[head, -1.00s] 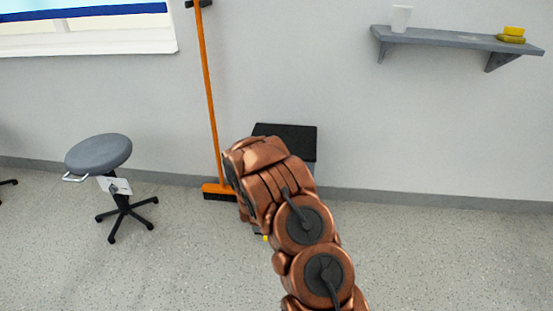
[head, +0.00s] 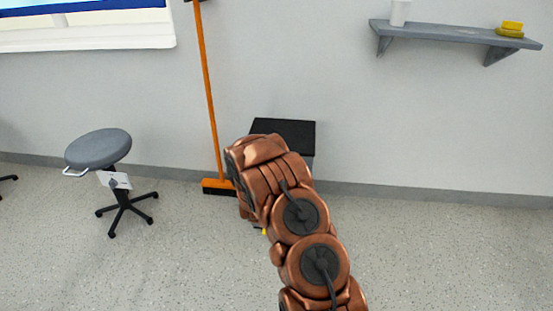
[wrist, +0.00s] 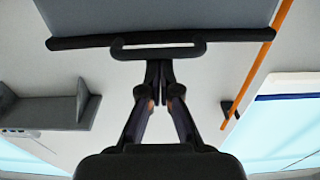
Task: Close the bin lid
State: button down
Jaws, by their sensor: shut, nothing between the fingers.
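The bin stands against the wall, with its black lid (head: 284,133) on top and part of its grey body (head: 309,162) showing at the right. My arm hides most of its front. In the wrist view, which appears upside down, a grey panel (wrist: 160,16) ends in a black edge with a looped handle (wrist: 158,50). The lid's exact angle cannot be told. My gripper (wrist: 159,66) is shut and empty, its fingertips close to the handle; contact is unclear. In the head view the fingertips are hidden behind my arm.
An orange broom (head: 209,95) leans on the wall just left of the bin. A grey stool (head: 98,148) stands further left. A wall shelf (head: 455,34) holds a white cup (head: 399,12) and yellow items (head: 511,29). The floor at the right is clear.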

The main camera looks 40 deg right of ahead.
jog(key=f+p+v, duration=0.1)
jog(key=p+v, duration=0.2)
jog(key=v, duration=0.6)
jog(key=shift+s+a, duration=0.15)
jog(key=w+a+r+g+y+p, duration=0.1)
jog(key=w+a+r+y+p, duration=0.1)
jog(key=a+r+y+p, duration=0.25)
jog(key=w+a+r+g+y+p, duration=0.1)
jog(key=w+a+r+y+p, duration=0.1)
jog(key=a+r+p, duration=0.35)
jog(key=s+a+r+n+g+y+p, duration=0.2)
jog(key=s+a+r+y+p, duration=0.15)
jog(key=a+r, duration=0.35)
jog(key=s+a+r+n+g+y+p, duration=0.2)
jog(key=s+a+r+p, duration=0.1)
jog(key=s+a+r, duration=0.4)
jog(key=s+a+r+n+g+p, duration=0.1)
jog(key=s+r+g+p, duration=0.2)
jog(key=s+r, duration=0.5)
jog(key=s+a+r+n+g+p, duration=0.2)
jog(key=s+r+p, duration=0.3)
jog(key=s, duration=0.9)
jog(key=s+a+r+n+g+p, duration=0.1)
jog(key=s+r+g+p, duration=0.3)
jog(key=s+r, duration=0.7)
jog(key=shift+s+a+r+n+y+p, duration=0.15)
jog(key=shift+s+a+n+y+p, duration=0.2)
jog(key=shift+s+n+y+p, duration=0.1)
